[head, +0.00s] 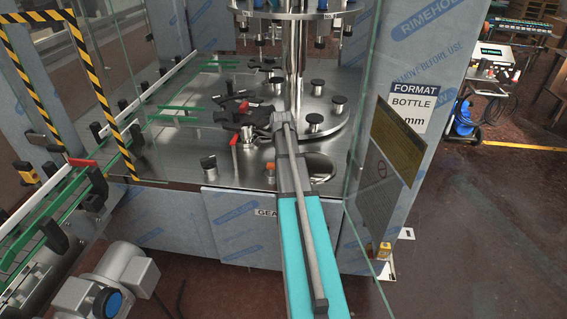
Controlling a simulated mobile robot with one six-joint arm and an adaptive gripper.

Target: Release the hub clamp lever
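My arm reaches in from the lower right over the machine's round steel deck. My gripper (228,110) is black and points left, low over the deck. Its black parts overlap dark fittings there, so I cannot tell whether it is open or shut. A small red part (244,106) shows among the gripper's black parts. A red-tipped lever (238,138) stands just below it in the picture. I cannot tell which of these is the hub clamp lever. No contact is clearly visible.
Several black knobs (315,123) stand around the deck. A glass door (368,150) is at right; a striped black-yellow frame (100,90) and green-railed conveyor (50,220) are at left. Filling heads (320,30) hang above. An opening (318,168) lies at the deck's front right.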

